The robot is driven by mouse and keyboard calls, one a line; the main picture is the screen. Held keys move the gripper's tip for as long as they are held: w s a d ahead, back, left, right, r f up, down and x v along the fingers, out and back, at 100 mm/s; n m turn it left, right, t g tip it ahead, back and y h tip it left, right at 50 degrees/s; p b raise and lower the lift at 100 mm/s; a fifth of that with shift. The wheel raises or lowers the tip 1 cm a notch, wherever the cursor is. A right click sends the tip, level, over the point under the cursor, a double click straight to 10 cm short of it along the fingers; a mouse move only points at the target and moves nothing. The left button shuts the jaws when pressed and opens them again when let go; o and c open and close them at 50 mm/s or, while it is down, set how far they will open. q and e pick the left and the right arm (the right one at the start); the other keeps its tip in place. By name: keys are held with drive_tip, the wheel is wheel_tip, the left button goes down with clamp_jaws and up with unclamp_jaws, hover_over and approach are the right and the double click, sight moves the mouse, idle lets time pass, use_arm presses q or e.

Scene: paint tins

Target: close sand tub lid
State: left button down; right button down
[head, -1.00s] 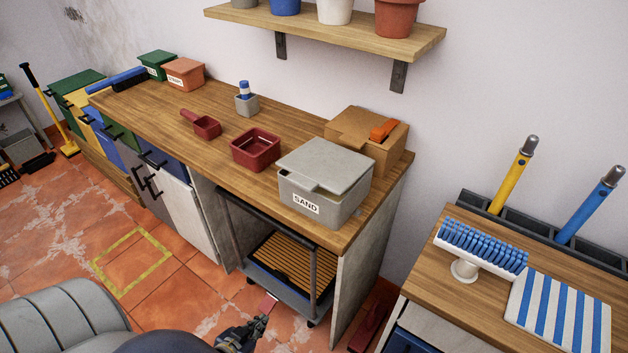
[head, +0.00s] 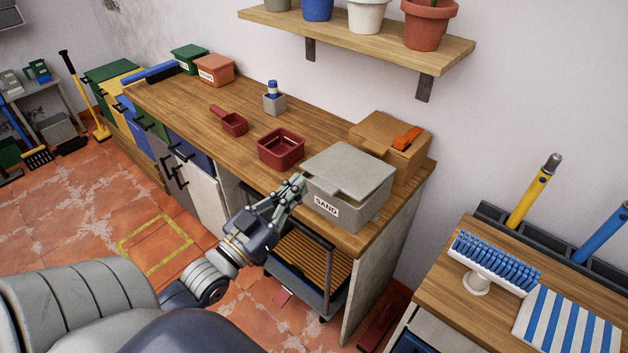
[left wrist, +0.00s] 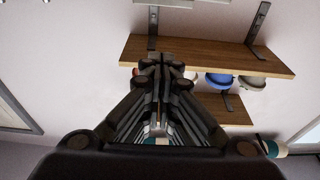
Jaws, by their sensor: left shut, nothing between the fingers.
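The grey sand tub (head: 350,206) with a white SAND label stands near the right end of the wooden counter. Its grey lid (head: 348,168) lies over the top, with a tab jutting at the front; I cannot tell whether it is fully seated. My left gripper (head: 299,184) is shut and empty, its tips just left of the tub's front-left corner by the lid's edge. I cannot tell if it touches. In the left wrist view the shut fingers (left wrist: 162,68) point up toward the wall and shelves; the tub is not seen there. My right gripper is not in view.
A cardboard box (head: 405,150) with an orange tool stands behind the tub. A dark red open bin (head: 281,149) and a red scoop (head: 233,123) lie to the left. A wooden shelf (head: 365,45) with pots hangs above. A cart (head: 318,262) sits under the counter.

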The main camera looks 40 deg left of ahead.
use_arm(q)
drive_tip(key=r+p, duration=0.1)
drive_tip(key=r, duration=0.1)
hover_over(314, 184)
drive_tip(key=s+d, duration=0.1)
drive_tip(key=s, duration=0.1)
drive_tip(key=f, duration=0.3)
drive_tip(key=shift+w+d+f, duration=0.2)
drive_tip(key=shift+w+f, duration=0.05)
drive_tip(key=shift+f, duration=0.1)
drive_tip(key=shift+s+f+p, duration=0.15)
drive_tip(key=shift+f+p, duration=0.15)
drive_tip(key=shift+f, duration=0.2)
